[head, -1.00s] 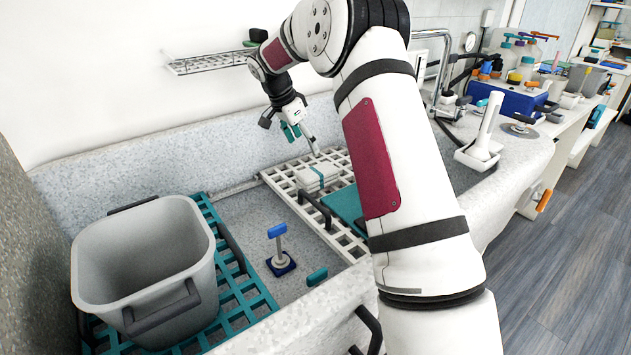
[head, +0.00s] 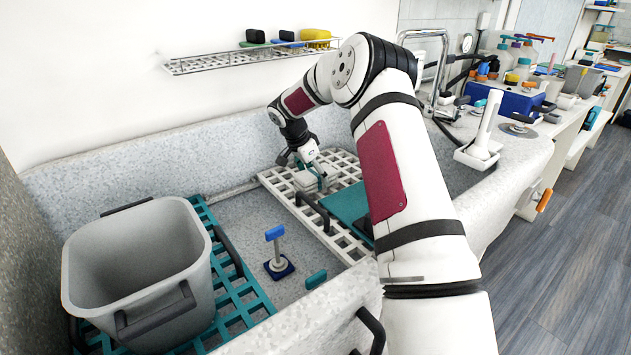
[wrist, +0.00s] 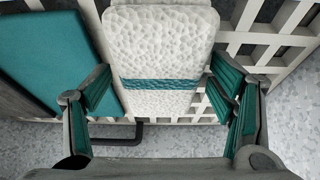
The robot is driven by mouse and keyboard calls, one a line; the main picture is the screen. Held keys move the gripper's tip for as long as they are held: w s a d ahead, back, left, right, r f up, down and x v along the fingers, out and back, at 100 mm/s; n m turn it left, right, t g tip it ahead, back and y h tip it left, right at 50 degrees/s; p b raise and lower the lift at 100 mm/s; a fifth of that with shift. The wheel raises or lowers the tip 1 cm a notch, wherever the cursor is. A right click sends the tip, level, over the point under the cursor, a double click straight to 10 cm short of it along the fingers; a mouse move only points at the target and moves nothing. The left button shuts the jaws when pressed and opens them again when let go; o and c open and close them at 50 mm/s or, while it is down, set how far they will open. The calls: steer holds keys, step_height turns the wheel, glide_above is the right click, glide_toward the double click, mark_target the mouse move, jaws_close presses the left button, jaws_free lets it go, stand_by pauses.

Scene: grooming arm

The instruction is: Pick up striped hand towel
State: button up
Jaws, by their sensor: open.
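The striped hand towel (wrist: 160,42) is a folded, white, textured block with a teal stripe, lying on the white grid rack. In the head view the towel (head: 306,182) is partly covered by my gripper (head: 315,178). In the wrist view my gripper (wrist: 165,100) is open, with its teal-padded fingers spread on the left and right of the towel's near part. The right finger is close to the towel's edge; I cannot tell whether it touches. A gap shows between the left finger and the towel.
A teal mat (head: 348,203) lies beside the towel on the white rack (head: 345,165). A black handle (head: 312,212) is at the rack's near edge. A grey bin (head: 135,265) stands on a teal grid at left. A blue-topped tool (head: 277,250) stands in the basin. A wall shelf (head: 215,62) is above.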

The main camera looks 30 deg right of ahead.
mark_target(316, 172)
steer(key=shift+d+f, duration=0.15)
steer(key=shift+f, duration=0.3)
steer(key=c, duration=1.3)
steer(key=shift+o, duration=0.2)
steer(key=shift+r, duration=0.15)
step_height(316, 172, up, 10)
steer(key=shift+f+p, duration=0.1)
steer(key=shift+p, duration=0.5)
